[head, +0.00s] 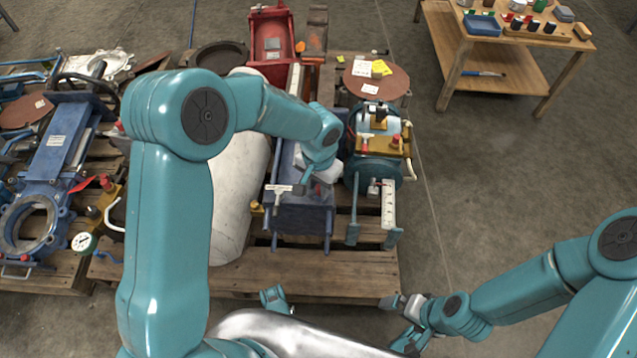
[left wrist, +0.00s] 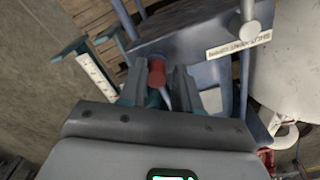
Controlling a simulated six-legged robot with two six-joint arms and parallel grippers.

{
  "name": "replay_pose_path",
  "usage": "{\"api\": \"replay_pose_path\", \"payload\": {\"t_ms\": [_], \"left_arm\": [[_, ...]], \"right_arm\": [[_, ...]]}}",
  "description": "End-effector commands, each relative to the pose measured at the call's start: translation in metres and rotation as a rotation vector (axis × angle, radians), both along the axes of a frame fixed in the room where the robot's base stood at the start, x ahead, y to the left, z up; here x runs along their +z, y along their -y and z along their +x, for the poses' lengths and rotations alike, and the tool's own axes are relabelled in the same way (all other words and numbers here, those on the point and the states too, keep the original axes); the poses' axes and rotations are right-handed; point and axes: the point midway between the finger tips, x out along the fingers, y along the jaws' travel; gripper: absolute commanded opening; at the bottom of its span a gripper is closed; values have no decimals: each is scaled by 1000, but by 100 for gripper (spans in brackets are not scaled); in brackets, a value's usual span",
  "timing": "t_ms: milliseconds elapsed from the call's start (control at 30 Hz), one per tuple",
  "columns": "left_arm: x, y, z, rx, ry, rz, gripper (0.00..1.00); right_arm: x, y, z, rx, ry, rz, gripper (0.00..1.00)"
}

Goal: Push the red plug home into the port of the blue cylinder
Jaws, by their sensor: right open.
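The red plug (left wrist: 157,72) shows in the left wrist view between the fingertips of my left gripper (left wrist: 160,88); I cannot tell whether both fingers touch it. In the head view my left gripper (head: 306,186) is over the blue-grey body (head: 305,218), which seems to be the blue cylinder. The same body (left wrist: 195,42) lies just beyond the fingers in the left wrist view. The port is not clearly visible, and the plug is hidden in the head view. My right gripper (head: 398,322) is open and empty, in front of the pallet's right corner.
A teal machine (head: 374,172) with gauges and handles stands close on the right. A big pale cylinder (head: 238,195) lies on the left. The pallet boards (head: 300,270) are bare in front. A wooden table (head: 515,68) stands back right; the floor between is clear.

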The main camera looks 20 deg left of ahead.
Motion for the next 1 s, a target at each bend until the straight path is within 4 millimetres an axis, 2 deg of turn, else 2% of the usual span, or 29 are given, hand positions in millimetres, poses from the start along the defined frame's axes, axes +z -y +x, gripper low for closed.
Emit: {"api": "replay_pose_path", "payload": {"t_ms": [33, 167, 267, 700, 833, 1000], "left_arm": [[-17, 5, -7, 4, -22, -10, 51], [-13, 6, -7, 4, -21, -10, 51], [7, 6, -6, 3, -17, -10, 51], [122, 2, -7, 0, 4, -3, 51], [146, 2, -7, 0, 8, -2, 51], [163, 1, -8, 0, 8, 0, 51]], "right_arm": [[-4, 0, 0, 0, 0, 0, 100], [0, 4, 5, -17, 9, -4, 100], [8, 2, 2, -9, 4, -2, 100], [49, -6, -7, 23, -11, 4, 100], [56, -7, -8, 31, -14, 6, 100], [61, -9, -10, 36, -16, 6, 100]]}}
